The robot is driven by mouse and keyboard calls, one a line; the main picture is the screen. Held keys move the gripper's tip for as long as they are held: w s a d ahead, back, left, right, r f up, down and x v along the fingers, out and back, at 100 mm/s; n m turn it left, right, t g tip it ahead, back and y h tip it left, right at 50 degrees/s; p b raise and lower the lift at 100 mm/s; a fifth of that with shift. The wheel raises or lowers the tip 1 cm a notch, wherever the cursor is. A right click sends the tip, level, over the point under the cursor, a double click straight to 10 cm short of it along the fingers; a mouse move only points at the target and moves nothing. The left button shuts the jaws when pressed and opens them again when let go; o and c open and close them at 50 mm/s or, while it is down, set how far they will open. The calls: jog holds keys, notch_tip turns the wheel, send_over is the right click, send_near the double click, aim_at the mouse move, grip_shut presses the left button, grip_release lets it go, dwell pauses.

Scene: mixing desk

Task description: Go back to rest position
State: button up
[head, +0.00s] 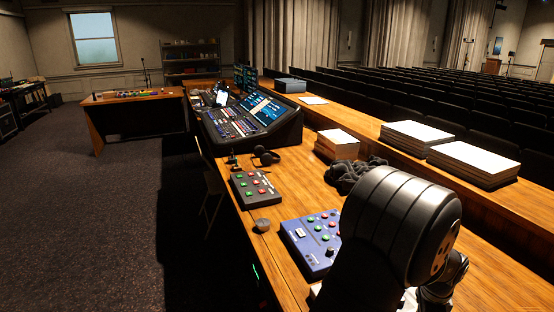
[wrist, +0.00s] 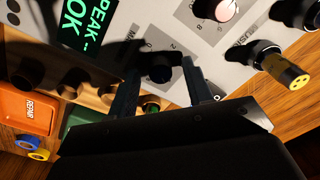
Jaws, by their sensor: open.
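My arm fills the lower right of the head view, and my gripper is not visible there. In the wrist view my gripper (wrist: 161,64) is open, its two dark fingers apart. A dark knob (wrist: 160,72) on a light grey panel (wrist: 225,58) shows between the fingers. Whether the fingers touch the knob I cannot tell. The dark gripper body hides the lower middle of the view.
Near the gripper are a green "PEAK -- OK" display (wrist: 85,25), a yellow-ended connector (wrist: 283,70) and an orange "REPAIR" bin (wrist: 28,107). The head view shows a blue button box (head: 312,258), a dark button box (head: 254,190) and black cables (head: 350,174) on the wooden desk.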

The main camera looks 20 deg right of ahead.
jog(key=n, duration=0.5)
jog(key=shift+n, duration=0.3)
jog(key=o, duration=0.3)
jog(key=shift+w+d+r, duration=0.1)
jog(key=shift+d+r, duration=0.05)
jog(key=o, duration=0.8)
jog(key=shift+n+t, duration=0.4)
jog(key=shift+t, duration=0.4)
jog(key=w+r, duration=0.1)
jog(key=r, duration=0.1)
jog(key=w+r, duration=0.2)
jog(key=w+d+r, duration=0.1)
jog(key=shift+w+d+r, duration=0.1)
jog(key=shift+w+r, duration=0.2)
jog(key=shift+r, duration=0.1)
jog(key=shift+c, duration=0.2)
jog(key=shift+o, duration=0.6)
jog(key=w+r+n+t, duration=0.1)
jog(key=w+r+t, duration=0.1)
jog(key=w+r, duration=0.5)
notch_tip(320, 180, up, 4)
jog(key=shift+w+a+f+n+t, duration=0.2)
jog(key=shift+w+n+t, duration=0.1)
jog(key=shift+n, duration=0.1)
jog(key=x, duration=0.9)
jog(key=shift+w+a+f, duration=0.15)
jog(key=shift+w+f, duration=0.05)
jog(key=shift+f, duration=0.1)
